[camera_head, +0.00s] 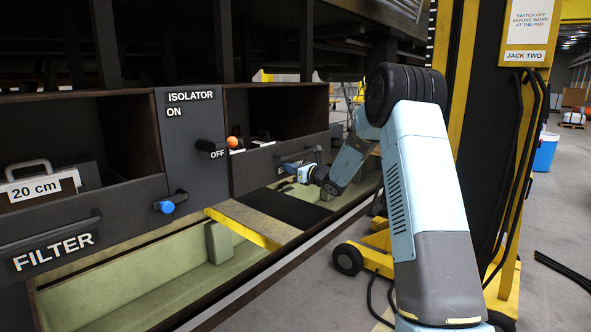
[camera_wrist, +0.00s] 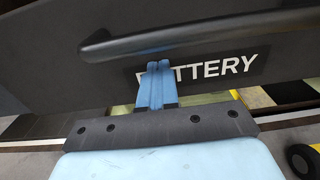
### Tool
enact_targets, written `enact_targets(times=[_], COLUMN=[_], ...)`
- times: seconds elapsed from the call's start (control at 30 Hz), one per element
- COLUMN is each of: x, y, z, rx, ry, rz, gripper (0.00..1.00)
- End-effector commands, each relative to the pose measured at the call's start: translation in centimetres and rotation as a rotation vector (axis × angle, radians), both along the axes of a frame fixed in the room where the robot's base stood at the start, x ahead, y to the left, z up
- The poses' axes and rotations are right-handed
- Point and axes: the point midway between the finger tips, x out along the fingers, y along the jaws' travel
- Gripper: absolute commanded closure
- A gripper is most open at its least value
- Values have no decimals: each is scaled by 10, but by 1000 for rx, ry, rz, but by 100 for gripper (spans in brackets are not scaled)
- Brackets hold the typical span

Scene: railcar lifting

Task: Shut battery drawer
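The battery drawer (camera_head: 255,178) has a dark front under an open compartment, right of the isolator panel. I cannot tell how far out it stands. Its front fills the upper wrist view (camera_wrist: 40,70), with a white BATTERY label (camera_wrist: 236,66) and a black bar handle (camera_wrist: 215,35). My gripper (camera_wrist: 158,66) is shut, its two blue fingers side by side with nothing visible between them. The tips are just below the handle, over the label's first letters. Whether they touch the front is unclear. In the head view my gripper (camera_head: 290,167) is at the drawer front.
The isolator panel (camera_head: 185,125) has a dark lever with an orange knob beside OFF. Left of it is the filter drawer (camera_head: 80,235). A pale open trough (camera_head: 150,285) runs below. A yellow-black jack column (camera_head: 500,150) stands right of my arm.

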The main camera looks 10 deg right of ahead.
Motion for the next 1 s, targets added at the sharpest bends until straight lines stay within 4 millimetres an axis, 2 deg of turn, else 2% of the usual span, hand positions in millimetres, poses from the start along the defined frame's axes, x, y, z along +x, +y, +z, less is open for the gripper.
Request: enact_targets(times=[0.03, 0.23, 0.5, 0.7, 0.9, 1.0], x=[-1, -21, -63, -88, -100, -108], y=[4, -15, -51, -72, -80, -74], z=[7, 3, 1, 0, 1, 6], rx=[6, 2, -1, -1, -4, -35], ry=[-12, -5, -1, 0, -2, -11], rz=[8, 9, 6, 5, 8, 33], gripper=[100, 100, 100, 100, 100, 100])
